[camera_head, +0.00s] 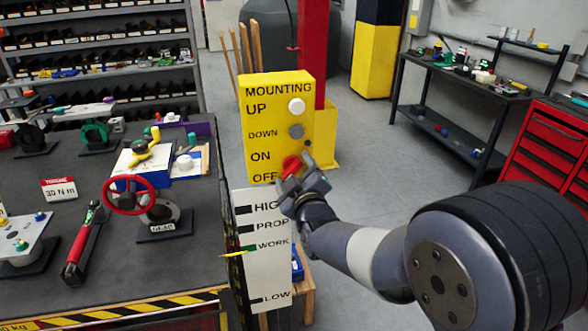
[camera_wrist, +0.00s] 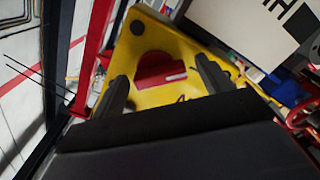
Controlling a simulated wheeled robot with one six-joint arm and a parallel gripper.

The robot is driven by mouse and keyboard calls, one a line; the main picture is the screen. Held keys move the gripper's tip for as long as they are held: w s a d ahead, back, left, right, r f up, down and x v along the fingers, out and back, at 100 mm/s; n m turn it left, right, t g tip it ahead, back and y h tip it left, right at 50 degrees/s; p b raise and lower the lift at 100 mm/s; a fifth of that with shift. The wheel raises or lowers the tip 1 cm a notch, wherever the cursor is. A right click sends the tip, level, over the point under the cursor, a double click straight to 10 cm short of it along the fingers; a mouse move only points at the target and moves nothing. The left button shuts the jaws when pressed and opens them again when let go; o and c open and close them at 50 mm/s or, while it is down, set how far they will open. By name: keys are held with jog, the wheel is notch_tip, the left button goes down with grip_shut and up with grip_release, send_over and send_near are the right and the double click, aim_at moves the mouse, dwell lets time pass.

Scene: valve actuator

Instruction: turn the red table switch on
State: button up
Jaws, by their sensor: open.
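The red switch (camera_head: 291,166) is a knob on the lower right of a yellow panel (camera_head: 262,125), beside the ON and OFF labels. In the wrist view the red knob (camera_wrist: 160,70) shows a raised bar with a pale mark and lies between my fingertips. My gripper (camera_head: 303,178) is open right at the switch and hides part of it in the head view. In the wrist view my gripper's fingers (camera_wrist: 163,85) stand apart on both sides of the knob. I cannot tell whether they touch it.
A white round button (camera_head: 296,106) and a grey one (camera_head: 296,131) sit above the switch. A white level board (camera_head: 264,250) stands below the panel. The workbench (camera_head: 110,255) with a red handwheel (camera_head: 129,195) is at left.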

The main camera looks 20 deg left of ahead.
jog(key=shift+w+a, duration=0.1)
jog(key=shift+w, duration=0.1)
jog(key=c, duration=1)
